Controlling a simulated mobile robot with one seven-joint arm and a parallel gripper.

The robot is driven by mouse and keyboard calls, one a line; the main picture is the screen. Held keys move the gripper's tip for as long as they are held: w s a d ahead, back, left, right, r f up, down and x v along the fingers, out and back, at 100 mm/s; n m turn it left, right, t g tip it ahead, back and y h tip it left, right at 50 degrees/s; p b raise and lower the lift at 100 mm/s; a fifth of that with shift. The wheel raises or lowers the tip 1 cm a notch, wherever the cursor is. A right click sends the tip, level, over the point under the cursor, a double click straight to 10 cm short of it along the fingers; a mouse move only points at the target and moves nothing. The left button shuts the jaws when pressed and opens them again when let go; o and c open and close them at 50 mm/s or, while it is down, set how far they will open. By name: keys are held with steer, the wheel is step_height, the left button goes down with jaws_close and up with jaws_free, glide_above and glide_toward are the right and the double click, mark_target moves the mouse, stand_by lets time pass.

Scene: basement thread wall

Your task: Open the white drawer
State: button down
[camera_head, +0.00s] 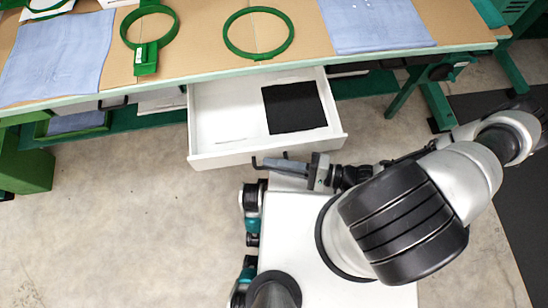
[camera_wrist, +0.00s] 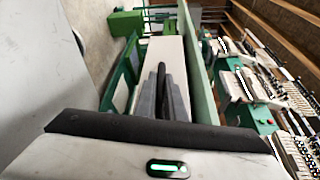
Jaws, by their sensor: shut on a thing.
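The white drawer (camera_head: 225,157) is pulled out from under the workbench in the head view, and its inside shows. A black square sheet (camera_head: 293,108) lies in its right part. The dark handle (camera_head: 256,163) is on the drawer's front face and is partly covered by my gripper (camera_head: 283,165). My gripper is shut on the handle, just in front of the drawer front. In the wrist view my gripper's grey fingers (camera_wrist: 164,98) are close together with a dark bar between them. A pale surface lies beyond them.
The workbench top (camera_head: 190,60) carries green rings (camera_head: 259,33) and blue cloths (camera_head: 375,25). Another drawer front with a dark handle (camera_head: 113,103) is at left. A green box (camera_head: 28,170) stands on the floor at left. The floor (camera_head: 120,220) left of my base is clear.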

steer(key=c, duration=1.8)
jaws_free()
steer(key=shift+c, duration=0.2)
steer(key=shift+d, duration=0.1)
steer(key=s+d, duration=0.1)
steer(key=d, duration=0.7)
steer(key=s+d+r, duration=0.1)
steer(key=d, duration=0.8)
steer(key=shift+s+r, duration=0.25)
